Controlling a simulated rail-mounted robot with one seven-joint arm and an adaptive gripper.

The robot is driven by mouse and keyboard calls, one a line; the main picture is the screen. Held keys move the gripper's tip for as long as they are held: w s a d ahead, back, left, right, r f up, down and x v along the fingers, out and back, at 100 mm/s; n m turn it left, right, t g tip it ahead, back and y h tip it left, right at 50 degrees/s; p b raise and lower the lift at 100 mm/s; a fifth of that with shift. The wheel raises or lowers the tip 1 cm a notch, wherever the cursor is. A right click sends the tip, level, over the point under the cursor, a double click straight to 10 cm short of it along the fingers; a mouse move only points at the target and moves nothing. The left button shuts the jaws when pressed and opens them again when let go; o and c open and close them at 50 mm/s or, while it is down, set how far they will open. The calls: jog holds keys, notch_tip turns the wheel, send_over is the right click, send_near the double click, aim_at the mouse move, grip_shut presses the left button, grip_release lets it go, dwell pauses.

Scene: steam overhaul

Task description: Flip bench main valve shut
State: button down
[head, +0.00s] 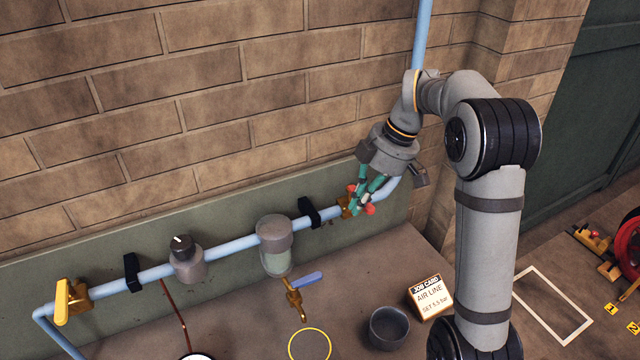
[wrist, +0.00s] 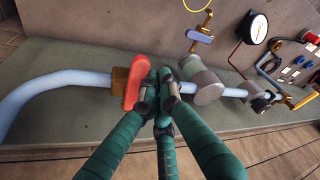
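The red-handled valve stands on the right part of the blue pipe, with a brass body (wrist: 120,80) and a red lever (wrist: 136,82). In the head view its red handle (head: 369,210) is partly hidden by my fingers. My gripper (head: 362,200) points down at this valve from above. In the wrist view the teal fingers of my gripper (wrist: 160,96) are drawn close together, just right of the red lever. The nearest finger overlaps the lever's edge; I cannot tell whether they touch. Nothing shows held between the fingers.
The blue pipe (head: 222,246) runs along the wall, carrying a filter bowl (head: 275,245), a regulator (head: 186,260) and a yellow-handled valve (head: 68,301). A blue-handled drain cock (head: 300,282) hangs below. A dark cup (head: 389,327) and job card (head: 430,294) stand on the bench.

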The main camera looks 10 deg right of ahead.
jog(key=shift+d+r, duration=0.1)
jog(key=shift+d, duration=0.1)
jog(key=p+v, duration=0.9)
jog(key=shift+w+r+p, duration=0.3)
jog(key=shift+w+r, duration=0.1)
jog(key=shift+w, duration=0.35)
jog(key=shift+f, duration=0.1)
